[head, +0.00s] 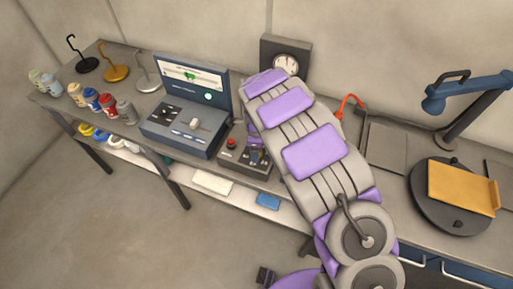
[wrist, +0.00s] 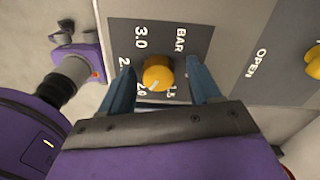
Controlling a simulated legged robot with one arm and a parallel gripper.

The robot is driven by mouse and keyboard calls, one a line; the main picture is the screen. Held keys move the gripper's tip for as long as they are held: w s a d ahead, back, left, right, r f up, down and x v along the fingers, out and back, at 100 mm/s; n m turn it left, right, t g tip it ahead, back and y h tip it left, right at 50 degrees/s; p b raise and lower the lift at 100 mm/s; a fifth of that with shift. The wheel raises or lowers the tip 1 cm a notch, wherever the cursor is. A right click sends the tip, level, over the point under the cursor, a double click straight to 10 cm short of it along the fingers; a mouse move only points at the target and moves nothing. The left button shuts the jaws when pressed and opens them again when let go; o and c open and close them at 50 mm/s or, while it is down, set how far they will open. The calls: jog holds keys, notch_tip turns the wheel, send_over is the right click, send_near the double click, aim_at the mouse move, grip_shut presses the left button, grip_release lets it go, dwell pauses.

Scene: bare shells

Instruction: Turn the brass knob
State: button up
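In the wrist view, a round brass-yellow knob (wrist: 158,74) with a white pointer mark sits on a dark grey panel (wrist: 213,38) printed with BAR and numbers such as 3.0, 2.0 and 1.5. The pointer mark is toward the knob's lower left. My gripper (wrist: 160,66) is open, with one blue finger on each side of the knob. A gap shows between the knob and each finger, so it looks ungripped. In the head view, my arm covers this area, and I cannot make out the knob there.
A second yellow knob (wrist: 314,62) is at the wrist view's right edge, near the word OPEN. In the head view, a gauge (head: 286,64) stands behind my arm. A console with a screen (head: 188,125), cans (head: 107,104) and hooked stands are left; a blue lamp (head: 468,92) and turntable (head: 420,205) are right.

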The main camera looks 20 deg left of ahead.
jog(key=shift+d, duration=0.15)
jog(key=shift+r, duration=0.2)
notch_tip(320, 180, up, 17)
jog(key=p, duration=0.1)
dwell(0.3)
jog(key=shift+f, duration=0.1)
dwell(0.3)
jog(key=s+d+r+n+b, duration=0.1)
jog(key=s+d+r+n, duration=0.15)
jog(key=d, duration=0.45)
jog(key=s+d+r+n+b, duration=0.15)
jog(key=s+d, duration=0.25)
jog(key=d, duration=0.4)
jog(key=s+d+r+n, duration=0.1)
jog(key=s+d+r, duration=0.2)
jog(key=d, duration=0.4)
jog(key=s+d+f+n, duration=0.1)
jog(key=s+d+n, duration=0.2)
jog(key=s, duration=0.5)
jog(key=s+d+f+n+g+b, duration=0.1)
jog(key=s+d+n, duration=0.2)
jog(key=s, duration=0.5)
jog(key=s+d+f+n+b, duration=0.1)
jog(key=s+d+n, duration=0.2)
jog(key=s, duration=0.5)
jog(key=shift+s+f+n+g, duration=0.15)
jog(key=shift+f+n+g, duration=0.2)
jog(key=shift+n, duration=0.55)
